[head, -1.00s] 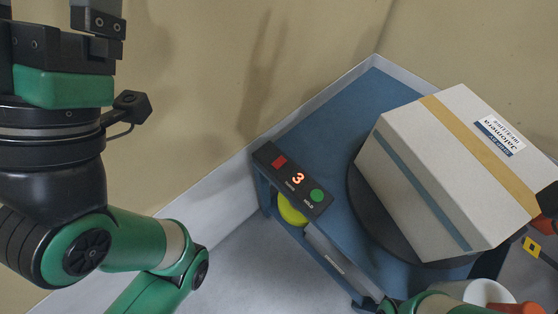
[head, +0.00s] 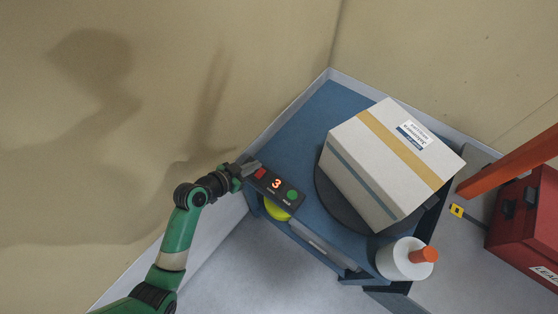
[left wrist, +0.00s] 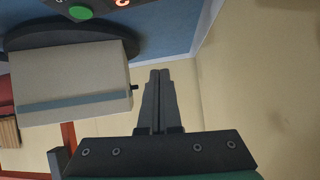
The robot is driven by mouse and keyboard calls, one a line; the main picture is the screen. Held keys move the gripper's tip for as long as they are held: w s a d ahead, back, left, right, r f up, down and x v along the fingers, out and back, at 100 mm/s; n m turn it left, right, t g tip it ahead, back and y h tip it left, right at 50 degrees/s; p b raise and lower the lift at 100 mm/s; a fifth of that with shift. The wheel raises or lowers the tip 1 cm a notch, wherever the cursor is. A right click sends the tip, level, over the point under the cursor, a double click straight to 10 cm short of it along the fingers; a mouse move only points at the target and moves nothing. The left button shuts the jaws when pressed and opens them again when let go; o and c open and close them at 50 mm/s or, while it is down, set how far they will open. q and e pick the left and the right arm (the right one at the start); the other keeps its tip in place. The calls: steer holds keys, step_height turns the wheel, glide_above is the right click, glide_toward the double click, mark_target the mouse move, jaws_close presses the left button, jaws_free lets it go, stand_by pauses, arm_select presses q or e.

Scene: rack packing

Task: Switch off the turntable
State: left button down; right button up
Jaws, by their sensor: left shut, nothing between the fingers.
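The turntable, a dark round disc (head: 326,200), sits on a blue bench top with a white carton (head: 390,165) on it. Its black control panel (head: 275,188) at the bench's left edge has a red button (head: 260,174), a lit "3" and a green button (head: 292,195). My left gripper (head: 254,167) is shut and empty, its tips at or just above the red button; contact cannot be told. In the left wrist view the closed fingers (left wrist: 158,100) show, with the green button (left wrist: 81,12) at the top edge. My right gripper is not in view.
A white roll with an orange handle (head: 405,260) stands at the bench's front corner. A yellow-green round thing (head: 277,208) sits below the panel. A red case (head: 525,225) and an orange beam (head: 508,161) are at the right. Walls close in behind the bench.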

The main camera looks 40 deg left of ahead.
arm_select(q)
steer(key=shift+n+g+y, duration=0.3)
steer(key=shift+n+g, duration=0.3)
steer(key=shift+n, duration=0.2)
steer(key=s+a, duration=0.1)
steer(key=s+p, duration=0.1)
steer(key=s, duration=0.1)
steer(key=s+a+f+p, duration=0.1)
steer(key=s, duration=0.1)
steer(key=shift+s+a, duration=0.1)
steer(key=shift+a, duration=0.25)
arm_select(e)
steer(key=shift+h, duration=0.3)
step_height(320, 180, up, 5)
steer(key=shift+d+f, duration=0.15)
arm_select(q)
steer(key=b, duration=0.6)
glide_above(257, 175)
steer(key=f, duration=0.4)
steer(key=s+f, duration=0.1)
steer(key=f, duration=0.1)
steer(key=shift+f, duration=0.1)
steer(key=f+b, duration=0.1)
steer(key=w+f+b, duration=0.1)
steer(key=f, duration=0.1)
steer(key=shift+f, duration=0.25)
steer(key=shift+w+f, duration=0.15)
steer(key=shift+f, duration=0.05)
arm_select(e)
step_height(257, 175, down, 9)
